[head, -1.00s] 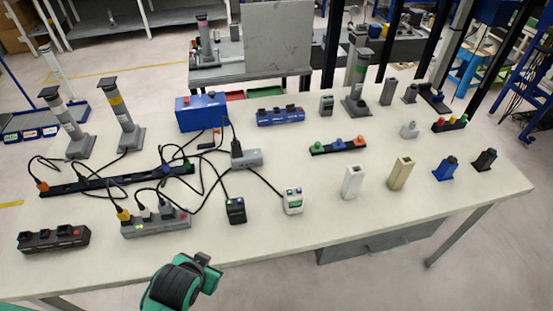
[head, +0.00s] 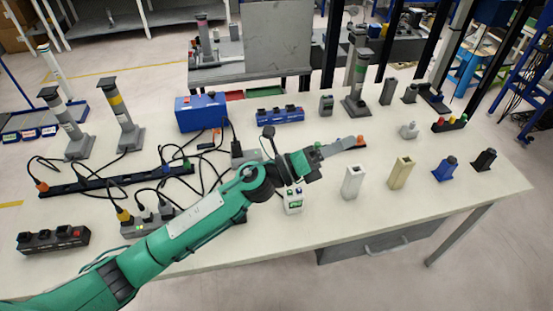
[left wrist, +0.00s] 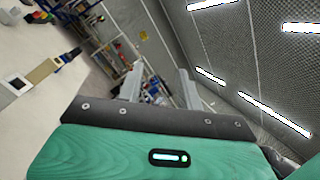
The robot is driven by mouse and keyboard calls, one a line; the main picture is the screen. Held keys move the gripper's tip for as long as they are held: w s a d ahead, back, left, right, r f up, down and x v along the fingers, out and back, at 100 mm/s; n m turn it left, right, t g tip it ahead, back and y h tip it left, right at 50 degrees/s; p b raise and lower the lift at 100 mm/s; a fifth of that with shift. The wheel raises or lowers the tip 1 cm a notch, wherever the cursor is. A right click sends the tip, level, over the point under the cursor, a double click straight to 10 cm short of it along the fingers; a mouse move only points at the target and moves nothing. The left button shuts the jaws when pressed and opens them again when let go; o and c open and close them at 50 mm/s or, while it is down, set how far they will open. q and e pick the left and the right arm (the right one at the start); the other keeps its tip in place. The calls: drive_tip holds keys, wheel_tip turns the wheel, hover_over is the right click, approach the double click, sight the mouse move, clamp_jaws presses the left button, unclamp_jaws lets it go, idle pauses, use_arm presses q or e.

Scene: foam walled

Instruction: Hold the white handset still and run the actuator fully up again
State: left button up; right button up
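The white handset (head: 293,204) with a green label stands upright on the table, just below my left gripper in the head view. My left gripper (head: 322,152) is above the table, over the left part of a strip with coloured knobs, apart from the handset. The left wrist view shows its two fingers (left wrist: 160,85) spread with nothing between them. Column actuators stand on the table: one with a yellow band (head: 120,108), one with a pale band (head: 65,118) and one with a green band (head: 359,75). Which one the handset drives cannot be told. My right gripper is out of view.
A grey power strip (head: 130,229) and cables lie left, partly behind my left arm. A blue case (head: 201,112) and blue socket strip (head: 280,115) stand behind. A white block (head: 352,182) and beige block (head: 399,173) stand right of the handset. The front right tabletop is clear.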

use_arm(q)
wheel_tip(320, 180, down, 7)
drive_tip(key=s+d+m+g+y, duration=0.1)
drive_tip(key=m+g+y, duration=0.65)
drive_tip(key=m, duration=0.65)
use_arm(e)
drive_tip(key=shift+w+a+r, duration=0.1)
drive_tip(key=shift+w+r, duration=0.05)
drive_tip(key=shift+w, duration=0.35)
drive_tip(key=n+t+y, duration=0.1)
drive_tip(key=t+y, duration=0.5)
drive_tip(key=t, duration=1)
approach(295, 207)
use_arm(q)
drive_tip(key=w+a+f+m+y, duration=0.2)
drive_tip(key=w+a+y, duration=0.1)
drive_tip(key=a, duration=0.4)
drive_tip(key=w+a+f+m+g+y, duration=0.1)
drive_tip(key=w+a+f+m+y, duration=0.1)
drive_tip(key=a+y, duration=0.4)
drive_tip(key=shift+w+a+f+m, duration=0.3)
drive_tip(key=shift+w+a+f, duration=0.55)
drive_tip(key=shift+w, duration=0.4)
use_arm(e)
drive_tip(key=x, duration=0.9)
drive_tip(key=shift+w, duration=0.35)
